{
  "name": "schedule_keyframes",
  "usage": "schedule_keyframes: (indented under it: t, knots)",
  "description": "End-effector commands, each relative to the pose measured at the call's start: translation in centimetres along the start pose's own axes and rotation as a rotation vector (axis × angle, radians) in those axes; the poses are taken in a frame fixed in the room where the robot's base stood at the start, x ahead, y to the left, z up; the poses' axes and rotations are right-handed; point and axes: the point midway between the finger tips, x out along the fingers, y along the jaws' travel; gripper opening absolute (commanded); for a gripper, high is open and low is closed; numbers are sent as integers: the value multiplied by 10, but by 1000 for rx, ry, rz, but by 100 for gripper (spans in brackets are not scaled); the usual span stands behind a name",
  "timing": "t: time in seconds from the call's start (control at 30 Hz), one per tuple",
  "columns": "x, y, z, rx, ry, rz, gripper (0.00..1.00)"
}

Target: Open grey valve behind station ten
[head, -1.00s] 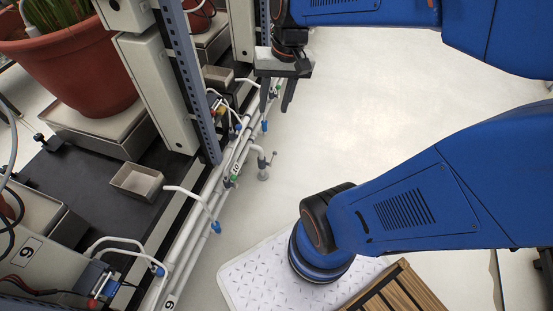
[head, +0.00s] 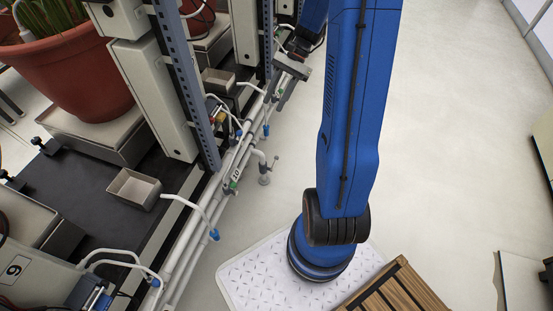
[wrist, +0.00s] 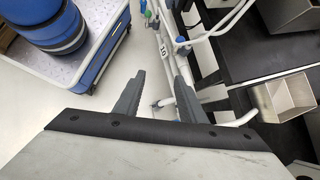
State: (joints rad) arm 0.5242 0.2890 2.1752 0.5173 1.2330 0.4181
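The station ten label (head: 236,175) is on the white pipes along the bench edge; it also shows in the wrist view (wrist: 164,50). Beside it a short branch pipe stands out over the floor with a small grey lever-like fitting (head: 275,162), probably the grey valve. In the wrist view a grey-white pipe fitting (wrist: 162,103) shows low between my fingers; I cannot tell whether it is the valve. My gripper (head: 280,93) is above and behind the label in the head view, apart from the fitting. Its fingers (wrist: 160,68) are spread and empty.
A green valve (head: 233,186) and blue valves (head: 214,235) sit on nearby pipes. A blue-grey upright post (head: 190,85), a potted plant (head: 70,75) and small trays (head: 135,189) crowd the bench. The floor to the right (head: 450,130) is open. A wooden crate (head: 395,292) is at the front.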

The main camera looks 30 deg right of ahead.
Motion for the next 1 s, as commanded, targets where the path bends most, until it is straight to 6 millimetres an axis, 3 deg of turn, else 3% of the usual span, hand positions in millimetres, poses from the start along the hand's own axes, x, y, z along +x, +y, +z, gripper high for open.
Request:
schedule_keyframes:
  t: [0.03,0.47,1.0]
  knots:
    - [4,-1,-16,45,-33,-9,37]
    - [37,-3,-134,415,-304,-106,37]
    - [109,34,-282,850,-675,-235,37]
